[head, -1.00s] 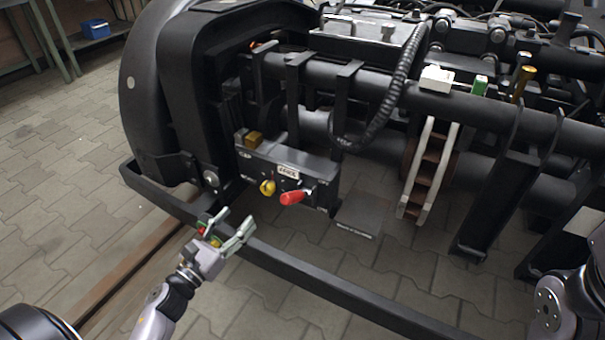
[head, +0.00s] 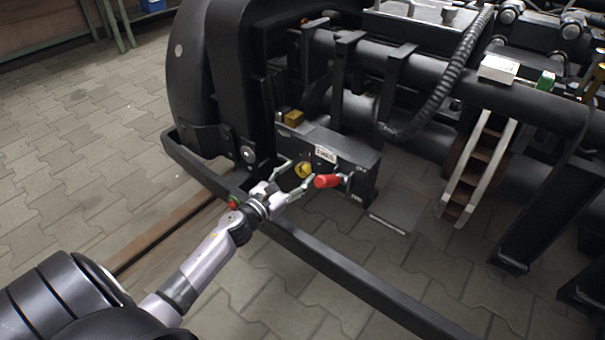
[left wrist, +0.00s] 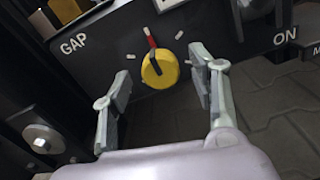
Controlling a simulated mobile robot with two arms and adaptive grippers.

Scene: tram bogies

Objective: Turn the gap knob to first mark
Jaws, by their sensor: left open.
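The yellow gap knob (left wrist: 160,70) sits on the dark control box's front face, right of the "GAP" lettering. In the left wrist view a red pointer stands at its top, near one of several white marks (left wrist: 130,56) around it. My left gripper (left wrist: 158,92) is open, with one finger on each side of the knob and visible space between. In the head view the knob (head: 303,170) shows between the fingers of my left gripper (head: 300,178). I cannot tell whether the fingertips reach past its face. My right gripper is not in view.
A black frame rail (head: 340,270) runs below the box. A brown-yellow block (head: 293,117) sits on the box's top. Paved floor lies open at left.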

